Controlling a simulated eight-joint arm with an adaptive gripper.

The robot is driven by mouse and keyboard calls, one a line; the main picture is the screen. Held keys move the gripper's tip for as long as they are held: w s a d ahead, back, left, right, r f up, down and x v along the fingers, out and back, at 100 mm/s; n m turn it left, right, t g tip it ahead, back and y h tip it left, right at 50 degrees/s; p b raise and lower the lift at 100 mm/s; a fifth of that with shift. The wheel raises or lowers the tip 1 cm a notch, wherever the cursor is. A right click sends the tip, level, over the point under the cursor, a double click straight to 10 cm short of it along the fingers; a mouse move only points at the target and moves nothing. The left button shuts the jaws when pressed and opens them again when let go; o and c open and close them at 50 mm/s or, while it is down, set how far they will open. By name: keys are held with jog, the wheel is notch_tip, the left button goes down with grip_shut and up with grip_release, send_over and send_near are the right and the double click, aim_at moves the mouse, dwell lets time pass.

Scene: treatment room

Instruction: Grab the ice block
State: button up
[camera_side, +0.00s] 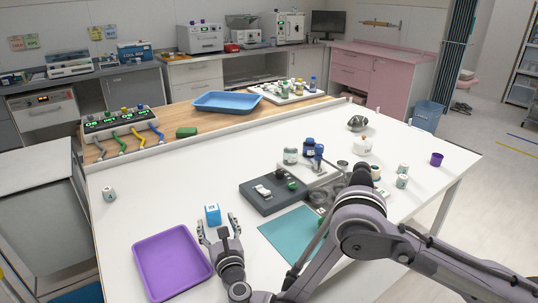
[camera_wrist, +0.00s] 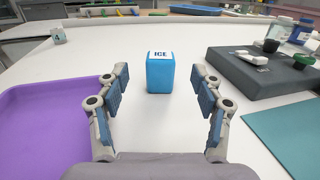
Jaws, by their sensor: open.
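The ice block (camera_wrist: 161,75) is a small blue block with a white top label reading ICE. It stands upright on the white table, straight ahead of my gripper in the wrist view. In the side view the ice block (camera_side: 212,215) is just beyond the fingertips. My gripper (camera_wrist: 160,84) is open and empty, its two fingers spread wide on the left and right, with the block centred between them and a little ahead. In the side view my gripper (camera_side: 219,228) is low over the table, close to the block. No contact shows.
A purple tray (camera_side: 172,262) lies left of my gripper. A dark grey device (camera_side: 262,197) and a teal mat (camera_side: 282,240) lie to the right. A small white cup marked 4 (camera_side: 109,194) stands far left. The table behind the block is clear.

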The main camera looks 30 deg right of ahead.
aim_at(214, 212)
jog(key=shift+x, duration=4.2)
jog(key=shift+s+d+f, duration=0.1)
jog(key=shift+f, duration=0.05)
jog(key=c, duration=1.3)
